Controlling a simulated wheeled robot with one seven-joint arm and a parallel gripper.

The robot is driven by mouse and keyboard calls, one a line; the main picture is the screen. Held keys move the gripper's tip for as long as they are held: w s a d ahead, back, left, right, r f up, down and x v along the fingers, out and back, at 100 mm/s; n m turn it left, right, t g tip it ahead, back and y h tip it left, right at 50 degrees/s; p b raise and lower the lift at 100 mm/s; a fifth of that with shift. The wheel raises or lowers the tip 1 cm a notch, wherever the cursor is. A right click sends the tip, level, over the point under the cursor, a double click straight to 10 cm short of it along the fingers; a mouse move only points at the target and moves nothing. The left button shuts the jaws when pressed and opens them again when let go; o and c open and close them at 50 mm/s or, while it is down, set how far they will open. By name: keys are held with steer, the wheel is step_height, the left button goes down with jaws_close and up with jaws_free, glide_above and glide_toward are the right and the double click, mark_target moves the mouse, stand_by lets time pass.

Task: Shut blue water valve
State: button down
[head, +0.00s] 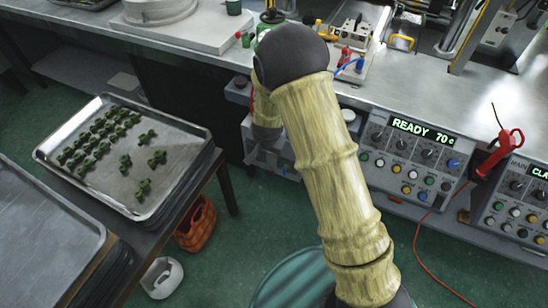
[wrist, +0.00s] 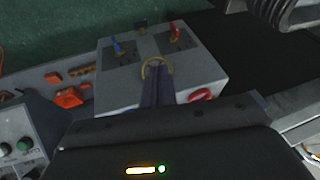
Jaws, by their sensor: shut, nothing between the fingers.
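The blue water valve (wrist: 117,46) shows in the wrist view as a small blue lever on a brass fitting, on the upper left of a grey box. A red valve lever (wrist: 174,34) stands to its right. My gripper (wrist: 157,70) is shut and empty, its dark fingers over the near edge of the box. The fingertips are below and to the right of the blue lever in the picture, apart from it. A yellow ring shows around the fingertips; I cannot tell if they touch it. In the head view my arm hides the gripper.
A red round knob (wrist: 200,95) is on the box front. Orange parts (wrist: 69,97) lie at left. In the head view, a control panel (head: 410,160) reads READY 70, a red tool (head: 500,152) hangs at right, and a tray (head: 105,190) of green pieces is at left.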

steer(key=s+d+r+n+g, duration=0.2)
steer(key=s+d+r+n, duration=0.1)
steer(key=s+d+r, duration=1.3)
steer(key=s+d, duration=0.3)
steer(key=s, duration=0.1)
steer(key=shift+s+r+n+h, duration=0.15)
steer(key=shift+r+n+h, duration=0.25)
steer(key=shift+d, duration=0.15)
